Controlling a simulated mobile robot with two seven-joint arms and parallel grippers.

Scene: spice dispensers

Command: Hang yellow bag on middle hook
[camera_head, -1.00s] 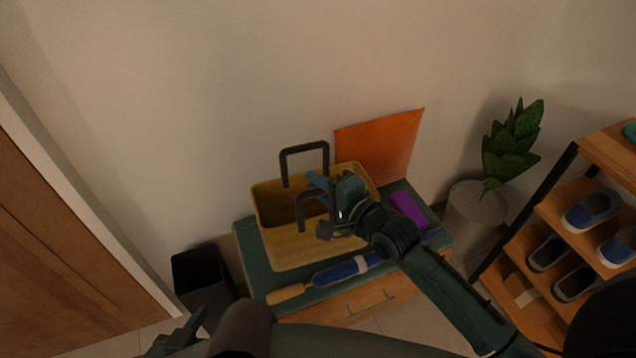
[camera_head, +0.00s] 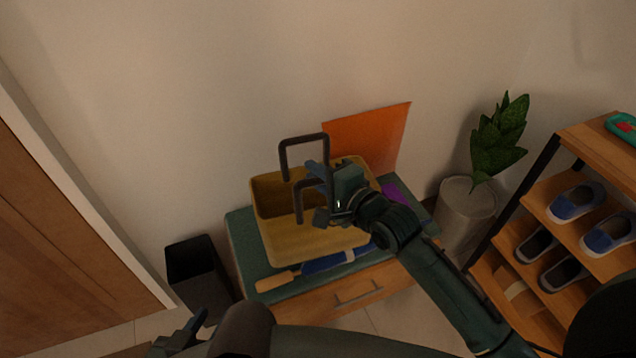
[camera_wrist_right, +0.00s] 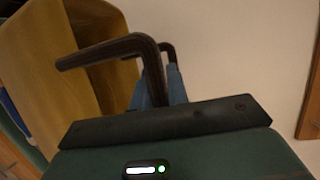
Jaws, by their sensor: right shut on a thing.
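The yellow bag (camera_head: 312,243), box-shaped with two dark brown handles (camera_head: 302,141), appears upright over the green-topped bench (camera_head: 240,252). I cannot tell whether its base touches the bench. My right gripper (camera_head: 318,190) is shut on the nearer handle, above the bag's right part. In the right wrist view, the handle (camera_wrist_right: 112,50) runs between the blue fingers (camera_wrist_right: 160,88), with the bag's yellow side (camera_wrist_right: 30,70) at left. My left gripper (camera_head: 192,328) is low at the left, partly hidden by my arm; its opening is unclear. No hook is in view.
An orange sheet (camera_head: 375,138) leans on the wall behind the bag. A blue bat with a wooden handle (camera_head: 277,281) and a purple item (camera_head: 392,192) lie on the bench. A black bin (camera_head: 195,268) stands left; a potted plant (camera_head: 468,205) and shoe rack (camera_head: 560,213) stand right.

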